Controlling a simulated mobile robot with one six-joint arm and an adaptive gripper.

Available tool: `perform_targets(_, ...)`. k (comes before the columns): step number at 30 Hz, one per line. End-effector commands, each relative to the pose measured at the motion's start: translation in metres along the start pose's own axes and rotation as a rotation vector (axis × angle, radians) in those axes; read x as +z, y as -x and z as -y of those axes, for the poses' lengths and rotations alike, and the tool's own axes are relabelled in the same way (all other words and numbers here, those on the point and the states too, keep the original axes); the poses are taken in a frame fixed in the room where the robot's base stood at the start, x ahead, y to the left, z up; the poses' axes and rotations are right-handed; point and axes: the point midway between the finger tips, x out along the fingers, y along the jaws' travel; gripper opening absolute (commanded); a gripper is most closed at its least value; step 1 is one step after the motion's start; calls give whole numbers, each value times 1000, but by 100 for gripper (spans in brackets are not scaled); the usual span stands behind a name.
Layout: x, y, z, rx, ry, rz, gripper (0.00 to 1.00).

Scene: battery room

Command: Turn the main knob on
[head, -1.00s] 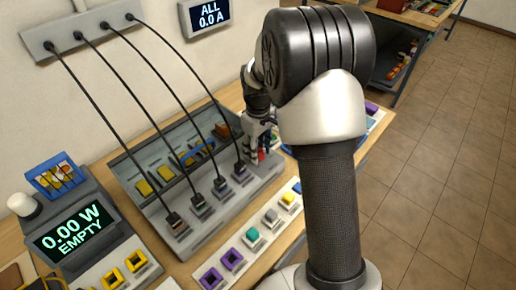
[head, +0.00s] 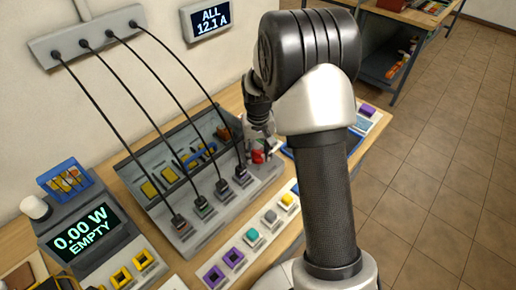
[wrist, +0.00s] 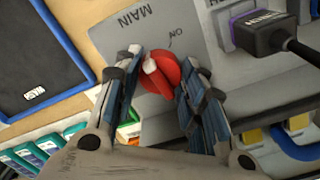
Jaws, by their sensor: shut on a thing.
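The main knob (wrist: 168,66) is a round red dial with a raised grip bar, pale at one end, on a grey panel (wrist: 208,75). The words MAIN and ON are printed beside it. In the wrist view my gripper (wrist: 161,62) has one finger on each side of the knob, shut on it. In the head view the red knob (head: 258,156) shows at the right end of the sloped panel, below my gripper (head: 261,138). My arm hides part of that end. A wall display (head: 209,21) reads ALL 12.1 A.
Several black cables (head: 107,130) run from a wall strip down to plugs on the panel, left of my gripper. A 0.00 W EMPTY meter (head: 82,230) stands at left. A blue-edged dark tray (wrist: 35,60) lies beside the panel. The floor at right is clear.

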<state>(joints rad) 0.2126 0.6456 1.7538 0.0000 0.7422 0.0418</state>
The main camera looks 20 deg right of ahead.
Motion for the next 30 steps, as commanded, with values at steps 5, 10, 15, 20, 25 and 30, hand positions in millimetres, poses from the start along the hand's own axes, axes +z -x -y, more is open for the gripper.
perform_targets(5,0,1,0,0,-169,2,14)
perform_targets(10,0,2,0,0,-330,1,14)
perform_targets(15,0,1,0,0,-490,1,14)
perform_targets(20,0,1,0,0,-631,0,14)
perform_targets(25,0,1,0,0,-758,0,14)
perform_targets(30,0,1,0,0,-851,0,14)
